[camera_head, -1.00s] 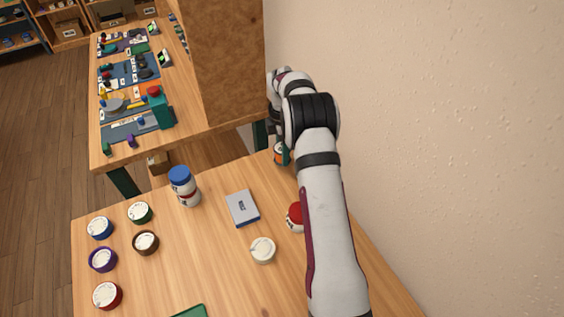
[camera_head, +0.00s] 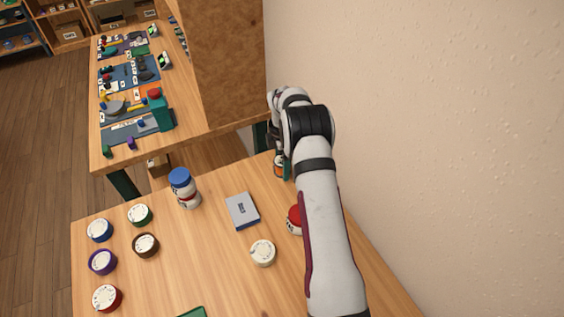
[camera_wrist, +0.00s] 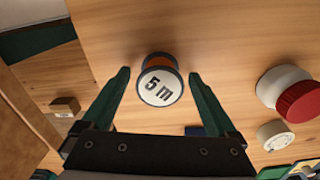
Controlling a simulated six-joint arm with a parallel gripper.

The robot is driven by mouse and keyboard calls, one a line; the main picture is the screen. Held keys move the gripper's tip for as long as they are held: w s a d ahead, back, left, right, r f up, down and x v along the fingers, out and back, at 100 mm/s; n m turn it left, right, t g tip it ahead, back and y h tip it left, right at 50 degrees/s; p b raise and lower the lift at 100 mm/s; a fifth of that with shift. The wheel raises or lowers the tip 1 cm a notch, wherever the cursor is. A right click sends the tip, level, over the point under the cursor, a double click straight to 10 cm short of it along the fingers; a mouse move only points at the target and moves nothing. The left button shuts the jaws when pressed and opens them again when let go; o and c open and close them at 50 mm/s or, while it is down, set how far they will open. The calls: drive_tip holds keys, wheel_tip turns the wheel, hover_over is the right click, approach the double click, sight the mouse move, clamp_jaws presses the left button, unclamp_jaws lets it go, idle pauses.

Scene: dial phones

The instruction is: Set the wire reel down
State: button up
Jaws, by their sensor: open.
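The wire reel (camera_wrist: 161,84) stands on the wooden table in the wrist view, its white "5 m" face with a dark rim towards the camera and orange-brown wire behind it. My gripper (camera_wrist: 158,74) is open, with one green finger on each side of the reel and a visible gap on both sides. In the head view the reel (camera_head: 279,172) shows only in part, beside my gripper (camera_head: 284,163) at the table's far right; my arm hides much of this spot.
A red-and-white container (camera_head: 294,220) and a white round dial (camera_head: 263,253) are close to my arm. A grey box (camera_head: 242,210) and a blue-lidded jar (camera_head: 184,188) stand left of it. Several coloured dials lie at left. The wall is close on the right.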

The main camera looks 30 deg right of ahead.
wheel_tip(320, 180, up, 12)
drive_tip(key=s+a+r+m, duration=0.8)
drive_tip(key=s+a+r, duration=0.2)
drive_tip(key=s+r, duration=0.1)
drive_tip(key=s+a+m, duration=0.3)
drive_tip(key=s+m, duration=0.1)
drive_tip(key=s, duration=0.4)
drive_tip(key=s+a+f+m+y, duration=0.1)
drive_tip(key=s+a+m, duration=0.3)
drive_tip(key=s, duration=0.5)
drive_tip(key=s+a+f+m, duration=0.1)
drive_tip(key=s+a+m, duration=0.2)
drive_tip(key=s, duration=0.6)
drive_tip(key=shift+a+f+m+y, duration=0.25)
drive_tip(key=shift+m+y, duration=0.15)
drive_tip(key=shift+m, duration=0.8)
drive_tip(key=shift+s, duration=0.1)
